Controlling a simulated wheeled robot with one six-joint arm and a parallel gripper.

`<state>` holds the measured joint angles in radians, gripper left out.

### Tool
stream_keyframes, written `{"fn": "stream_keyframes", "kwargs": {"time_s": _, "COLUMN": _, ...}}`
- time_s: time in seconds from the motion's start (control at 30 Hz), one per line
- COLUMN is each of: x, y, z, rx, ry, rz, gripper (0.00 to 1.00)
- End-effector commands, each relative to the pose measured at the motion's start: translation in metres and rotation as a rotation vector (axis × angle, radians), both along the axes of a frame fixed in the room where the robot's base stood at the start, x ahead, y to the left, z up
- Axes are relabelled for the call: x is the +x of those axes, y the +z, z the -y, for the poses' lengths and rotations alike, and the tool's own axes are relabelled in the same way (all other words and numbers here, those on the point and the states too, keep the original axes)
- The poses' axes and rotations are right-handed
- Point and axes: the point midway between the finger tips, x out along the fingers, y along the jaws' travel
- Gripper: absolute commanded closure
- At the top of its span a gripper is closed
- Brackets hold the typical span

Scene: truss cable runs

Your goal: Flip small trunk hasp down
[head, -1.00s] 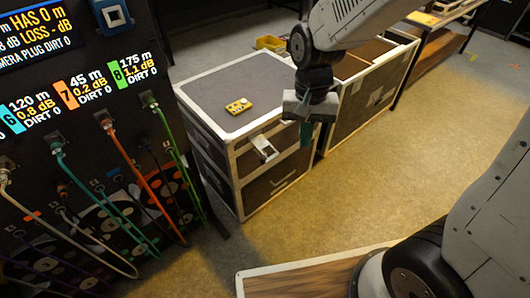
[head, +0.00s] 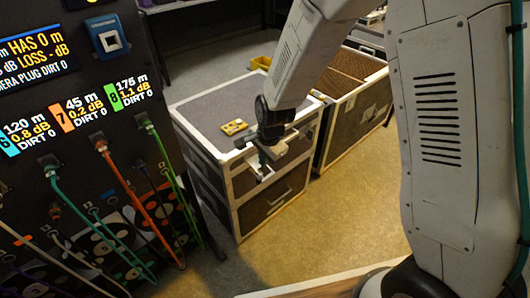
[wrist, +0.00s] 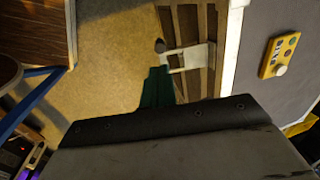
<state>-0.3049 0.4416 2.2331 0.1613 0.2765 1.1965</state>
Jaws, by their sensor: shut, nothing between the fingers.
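The small trunk (head: 205,112) is a grey-topped case with pale metal edges. Its hasp (head: 263,171) is a light metal plate that sticks out from the front top edge. In the wrist view the hasp (wrist: 190,56) reaches out from the trunk's pale edge, with a dark rounded knob near its outer end. My gripper (head: 264,157) is at the trunk's front edge, close to the hasp. Its green fingers (wrist: 158,75) are shut and empty, with tips beside the hasp's outer end. I cannot tell whether they touch it. My wrist partly hides the hasp in the head view.
A yellow box with knobs (head: 234,127) lies on the trunk's top. An open case (head: 352,110) stands behind to the right. A dark panel with coloured cables (head: 120,185) is at the left. The floor (head: 340,215) in front of the trunk is clear.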

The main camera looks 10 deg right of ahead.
Motion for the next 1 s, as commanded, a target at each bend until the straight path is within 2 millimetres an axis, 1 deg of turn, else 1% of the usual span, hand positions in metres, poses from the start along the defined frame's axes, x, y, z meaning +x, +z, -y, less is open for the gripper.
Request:
{"fn": "stream_keyframes", "kwargs": {"time_s": 0.03, "x": 0.001, "y": -0.012, "z": -0.001, "rx": -0.002, "ry": 0.000, "rz": -0.005, "gripper": 1.00}}
{"fn": "stream_keyframes", "kwargs": {"time_s": 0.2, "x": 0.006, "y": -0.045, "z": -0.004, "rx": -0.001, "ry": 0.001, "rz": -0.004, "gripper": 1.00}}
{"fn": "stream_keyframes", "kwargs": {"time_s": 0.3, "x": 0.009, "y": -0.059, "z": -0.006, "rx": 0.000, "ry": 0.001, "rz": -0.002, "gripper": 1.00}}
{"fn": "stream_keyframes", "kwargs": {"time_s": 0.4, "x": 0.011, "y": -0.069, "z": -0.007, "rx": 0.001, "ry": 0.001, "rz": -0.002, "gripper": 1.00}}
{"fn": "stream_keyframes", "kwargs": {"time_s": 0.57, "x": 0.013, "y": -0.076, "z": -0.008, "rx": 0.001, "ry": 0.002, "rz": 0.000, "gripper": 1.00}}
{"fn": "stream_keyframes", "kwargs": {"time_s": 1.0, "x": 0.014, "y": -0.078, "z": -0.010, "rx": 0.001, "ry": 0.006, "rz": 0.000, "gripper": 1.00}}
